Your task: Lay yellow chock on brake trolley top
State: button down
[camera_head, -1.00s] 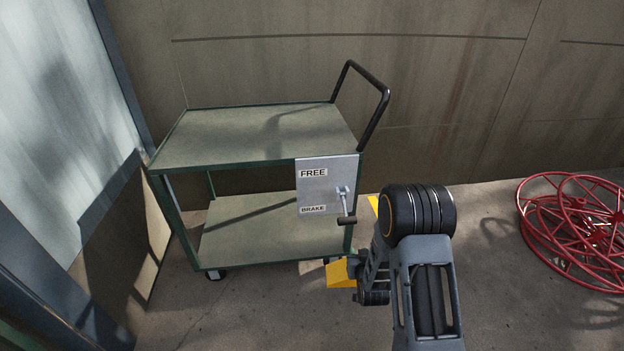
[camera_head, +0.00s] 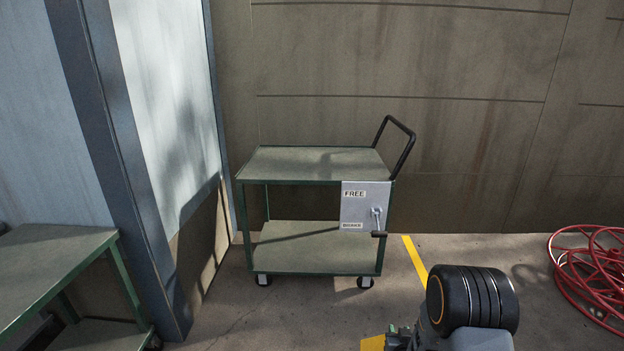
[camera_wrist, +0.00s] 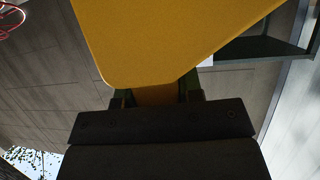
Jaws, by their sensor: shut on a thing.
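The brake trolley (camera_head: 310,271) is a green-framed cart with two shelves, standing against the back wall. Its top (camera_head: 305,163) is bare. A plate marked FREE and BRAKE (camera_head: 353,205) is on its right front, with a lever (camera_head: 379,234) pointing down by the BRAKE label. The yellow chock (camera_head: 373,343) shows at the bottom edge of the head view, in front of and below the trolley. In the wrist view the chock (camera_wrist: 170,40) fills the upper middle, close up. My gripper (camera_wrist: 157,97) is shut on it. The chock's far part is cut off.
Another green table or cart (camera_head: 50,260) stands at the left, beside a blue-grey post (camera_head: 115,170). A red hose reel (camera_head: 592,275) lies at the right. A yellow floor line (camera_head: 414,260) runs right of the trolley. Floor in front of the trolley is open.

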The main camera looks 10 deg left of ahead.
aim_at(285, 166)
jog(key=u, duration=1.3)
jog(key=i, duration=1.5)
jog(key=z, duration=0.5)
